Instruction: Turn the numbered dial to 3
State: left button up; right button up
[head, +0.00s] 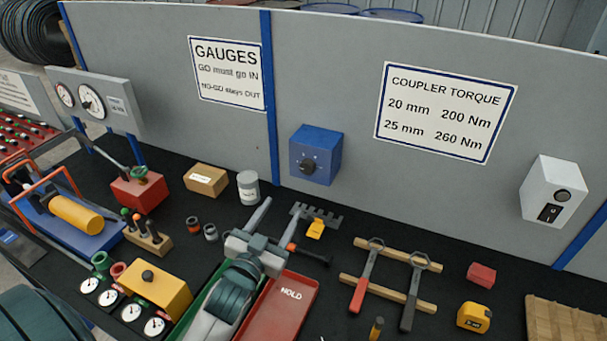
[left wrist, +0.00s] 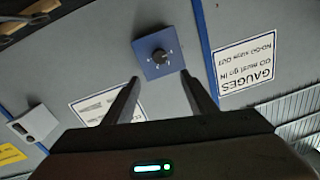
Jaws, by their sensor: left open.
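The dial is a dark round knob (head: 306,165) on the front of a blue box (head: 323,141) fixed low on the grey panel. The marks around it are too small to read. In the left wrist view the knob (left wrist: 160,56) and blue box (left wrist: 148,68) appear rotated, beyond the fingertips. My left gripper (head: 282,206) is below and in front of the box, pointing up at it. Its two fingers (left wrist: 159,76) are spread apart with nothing between them, and the knob is clear of them. My right gripper is not in view.
Behind my left gripper are a grey can (head: 248,188) and a cardboard box (head: 206,180). Wrenches lie on a wooden rack (head: 398,296). A white switch box (head: 552,190) hangs at right.

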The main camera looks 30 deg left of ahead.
aim_at(306, 170)
pick_arm(q)
jog(key=w+b, duration=0.1)
jog(key=w, duration=0.4)
jog(key=w+a+b, duration=0.1)
jog(key=w+b, duration=0.1)
jog(key=w, duration=0.3)
jog(key=w+a+b, duration=0.1)
jog(key=w+b, duration=0.1)
jog(key=w, duration=0.4)
jog(key=shift+c, duration=0.5)
jog(key=c, duration=0.9)
